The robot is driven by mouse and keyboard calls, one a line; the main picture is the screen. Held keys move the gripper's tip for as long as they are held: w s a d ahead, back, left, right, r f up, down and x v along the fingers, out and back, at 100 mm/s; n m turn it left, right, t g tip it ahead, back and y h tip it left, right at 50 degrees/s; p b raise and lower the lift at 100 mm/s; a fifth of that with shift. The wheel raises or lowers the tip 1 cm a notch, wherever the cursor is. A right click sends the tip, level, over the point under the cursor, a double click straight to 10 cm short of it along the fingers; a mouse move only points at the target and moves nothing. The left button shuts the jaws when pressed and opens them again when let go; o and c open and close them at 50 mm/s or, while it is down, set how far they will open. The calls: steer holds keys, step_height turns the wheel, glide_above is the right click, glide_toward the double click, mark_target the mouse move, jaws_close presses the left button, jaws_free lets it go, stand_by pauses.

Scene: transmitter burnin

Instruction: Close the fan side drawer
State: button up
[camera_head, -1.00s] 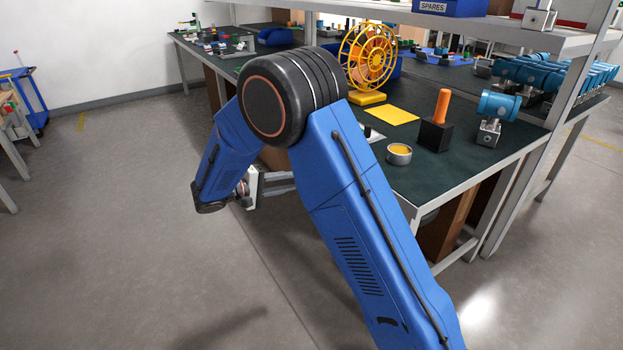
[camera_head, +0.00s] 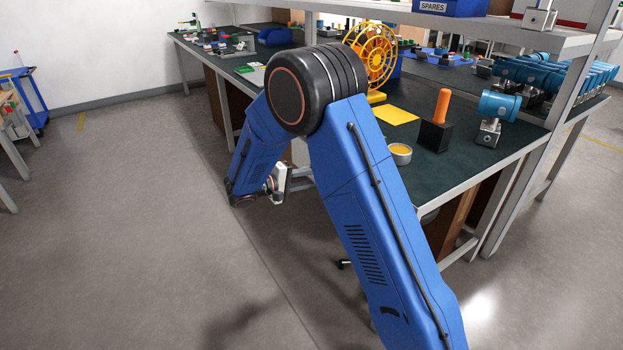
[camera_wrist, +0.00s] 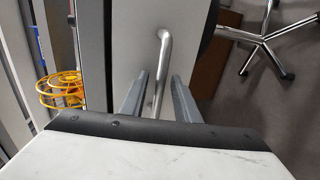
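In the wrist view, a pale grey drawer front (camera_wrist: 130,45) fills the upper middle, with a bent metal bar handle (camera_wrist: 164,45) on it. My gripper (camera_wrist: 158,77) has its two grey fingers apart, one on each side of the handle, with gaps visible between. I cannot tell whether a finger touches the handle. In the head view my gripper (camera_head: 278,184) is partly seen beside the bench's front edge, low and left of my upper arm. The drawer is hidden there behind my arm. How far it stands out cannot be told.
The yellow fan (camera_head: 380,55) stands on the green-topped bench (camera_head: 440,178), and also shows in the wrist view (camera_wrist: 60,88). A chair's metal legs (camera_wrist: 266,38) stand at the right of the wrist view. The floor left of the bench is clear.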

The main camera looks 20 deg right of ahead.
jaws_close()
steer(key=x, duration=0.4)
steer(key=shift+r, duration=0.4)
steer(key=shift+d, duration=0.1)
steer(key=shift+o, duration=0.6)
jaws_free()
steer(key=shift+d, duration=0.1)
steer(key=v, duration=1.7)
steer(key=shift+a, duration=0.25)
